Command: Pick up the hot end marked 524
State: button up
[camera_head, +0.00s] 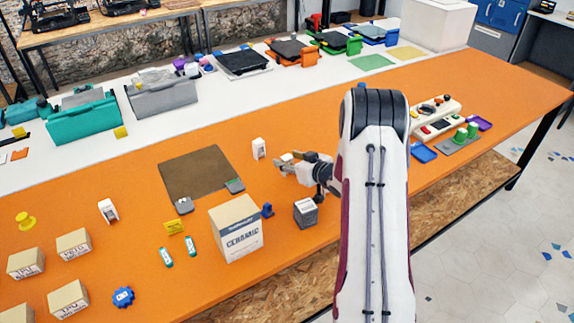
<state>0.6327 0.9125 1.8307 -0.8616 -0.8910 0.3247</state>
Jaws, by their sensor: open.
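No marking 524 is readable in this view, so I cannot tell which object is the hot end marked 524. Small grey parts lie at the edge of a brown mat (193,168): one at its front corner (184,206) and one at its right corner (235,186). A white block with a dark patch (259,148) stands right of the mat, and a similar one (108,211) stands to the left. My gripper (281,163) is open and empty, pointing left over the orange table, right of the mat. My arm hides part of the table behind it.
A large CERAMIC box (236,229), a small blue part (267,210) and a dark grey cube (306,212) stand in front of my gripper. Several cardboard boxes (74,244) sit at left. Small teal tubes (166,257) lie near a yellow tag (174,227). Printers line the back.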

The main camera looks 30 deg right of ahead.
jog(key=shift+w+f, duration=0.2)
jog(key=shift+w, duration=0.35)
jog(key=c, duration=1.2)
